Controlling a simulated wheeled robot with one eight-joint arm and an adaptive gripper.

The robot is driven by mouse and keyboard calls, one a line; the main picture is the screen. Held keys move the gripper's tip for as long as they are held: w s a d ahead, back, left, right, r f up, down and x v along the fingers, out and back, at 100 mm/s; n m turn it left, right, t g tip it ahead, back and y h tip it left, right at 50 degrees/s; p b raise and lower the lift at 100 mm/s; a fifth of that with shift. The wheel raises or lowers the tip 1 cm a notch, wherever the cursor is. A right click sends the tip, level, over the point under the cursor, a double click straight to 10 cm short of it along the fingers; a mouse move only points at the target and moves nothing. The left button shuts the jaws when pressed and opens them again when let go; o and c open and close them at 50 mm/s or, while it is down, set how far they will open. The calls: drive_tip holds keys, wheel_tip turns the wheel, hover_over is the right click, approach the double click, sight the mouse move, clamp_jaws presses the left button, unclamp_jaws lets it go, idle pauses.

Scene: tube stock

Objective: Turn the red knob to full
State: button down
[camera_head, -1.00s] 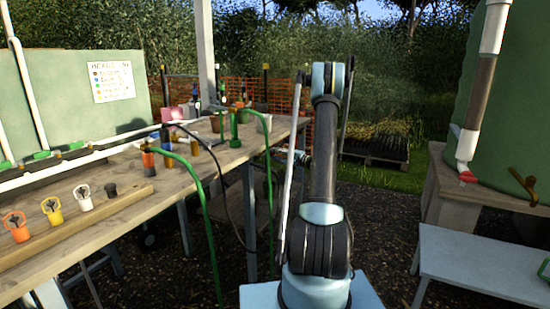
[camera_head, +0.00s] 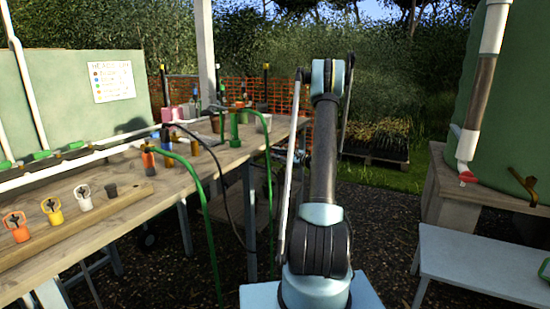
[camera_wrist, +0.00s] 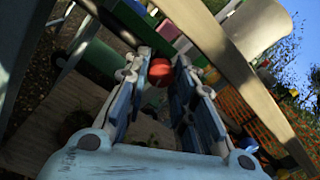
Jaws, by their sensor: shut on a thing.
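In the wrist view a round red knob (camera_wrist: 160,68) sits between the tips of my gripper (camera_wrist: 159,76). The two blue and grey fingers are shut on its sides. The knob's far side and its mounting are hidden or too dark to make out. In the head view my arm stands upright in the middle and the knob cannot be made out. Part of my wrist shows dark beside the table's far end, behind the arm.
A wooden table (camera_head: 110,223) at left holds coloured fittings, bottles and green hoses. In the wrist view a pale beam (camera_wrist: 228,55) and a cream pot (camera_wrist: 258,27) are close to my right finger. A green tank (camera_head: 521,95) and low bench (camera_head: 490,262) stand at right.

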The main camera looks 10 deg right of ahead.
drive_tip(key=shift+w+d+m, duration=0.1)
drive_tip(key=shift+m, duration=0.95)
drive_tip(key=shift+w+d+m, duration=0.1)
drive_tip(key=shift+m, duration=0.95)
drive_tip(key=c, duration=1.4)
unclamp_jaws()
drive_tip(key=shift+o, duration=0.3)
drive_tip(key=shift+s+a, duration=0.1)
drive_tip(key=v, duration=1.2)
